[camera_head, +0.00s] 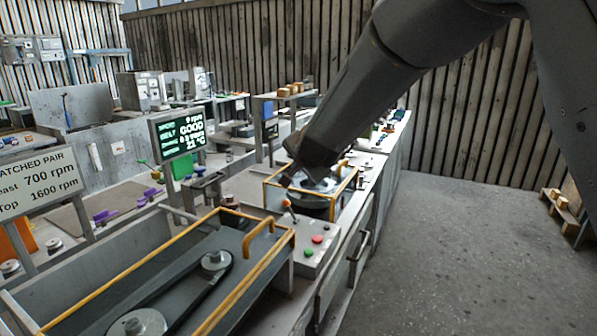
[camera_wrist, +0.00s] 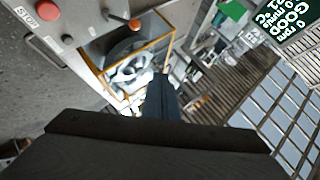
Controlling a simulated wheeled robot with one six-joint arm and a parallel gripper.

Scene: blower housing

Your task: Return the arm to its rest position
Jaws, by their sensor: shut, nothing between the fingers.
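My arm reaches in from the upper right in the head view, over the bench. Its gripper (camera_wrist: 162,80) shows in the wrist view as dark fingers closed together with nothing between them. It is close to the yellow-framed housing (camera_head: 322,213), which has a pale fan-like part inside. The housing also shows in the wrist view (camera_wrist: 132,72), beyond and left of the fingertips. The arm's end hides part of the housing in the head view, and I cannot tell how high the fingertips are above it.
A control box (camera_head: 318,258) with buttons and an orange-knobbed lever stands beside the housing. A yellow-railed belt guard (camera_head: 268,277) is nearer. A screen (camera_head: 181,136) reading GOOD stands behind, left. A shelf (camera_head: 290,96) with small blocks is farther back.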

